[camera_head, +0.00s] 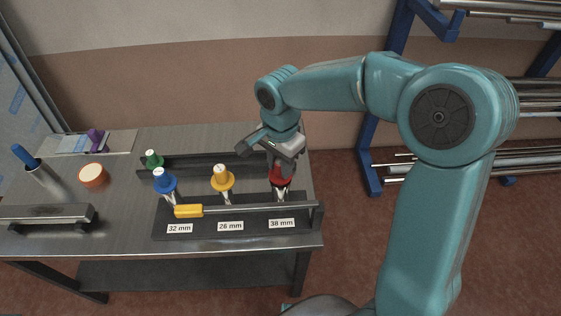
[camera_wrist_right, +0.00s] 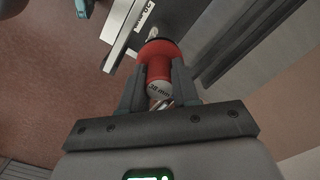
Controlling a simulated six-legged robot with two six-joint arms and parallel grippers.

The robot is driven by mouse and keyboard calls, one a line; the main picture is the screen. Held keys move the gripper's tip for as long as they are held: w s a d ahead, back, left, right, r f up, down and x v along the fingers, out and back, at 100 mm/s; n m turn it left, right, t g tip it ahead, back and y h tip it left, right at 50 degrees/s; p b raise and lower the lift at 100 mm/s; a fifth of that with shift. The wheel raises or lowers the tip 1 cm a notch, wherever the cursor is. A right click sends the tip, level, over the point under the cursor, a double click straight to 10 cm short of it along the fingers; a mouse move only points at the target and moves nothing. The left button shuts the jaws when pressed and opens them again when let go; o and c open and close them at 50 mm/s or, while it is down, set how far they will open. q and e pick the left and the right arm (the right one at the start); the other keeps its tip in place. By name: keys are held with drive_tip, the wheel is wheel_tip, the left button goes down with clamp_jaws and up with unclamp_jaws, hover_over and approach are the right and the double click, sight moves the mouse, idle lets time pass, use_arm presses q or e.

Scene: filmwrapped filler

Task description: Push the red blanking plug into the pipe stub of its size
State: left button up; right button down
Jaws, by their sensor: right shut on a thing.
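The red blanking plug (camera_head: 279,179) is at the right end of the dark rack, at the top of the pipe stub (camera_head: 280,195) behind the "38 mm" label. My right gripper (camera_head: 283,160) is above it and shut on it. In the right wrist view the red plug (camera_wrist_right: 160,55) is between the two fingers (camera_wrist_right: 158,88), with a pale printed grip end towards me. Beyond its flange a bit of bright metal shows. How deep the plug sits in the stub is hidden. My left gripper is not in view.
A pipe rack (camera_head: 372,175) stands right of the bench.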

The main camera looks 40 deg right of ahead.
drive_tip(key=shift+f+b, duration=0.75)
drive_tip(key=shift+f, duration=0.2)
drive_tip(key=shift+c, duration=1.4)
unclamp_jaws()
drive_tip(key=shift+r, duration=0.1)
drive_tip(key=shift+r, duration=0.1)
wheel_tip(320, 180, up, 8)
drive_tip(key=p, duration=0.6)
drive_tip(key=shift+s, duration=0.1)
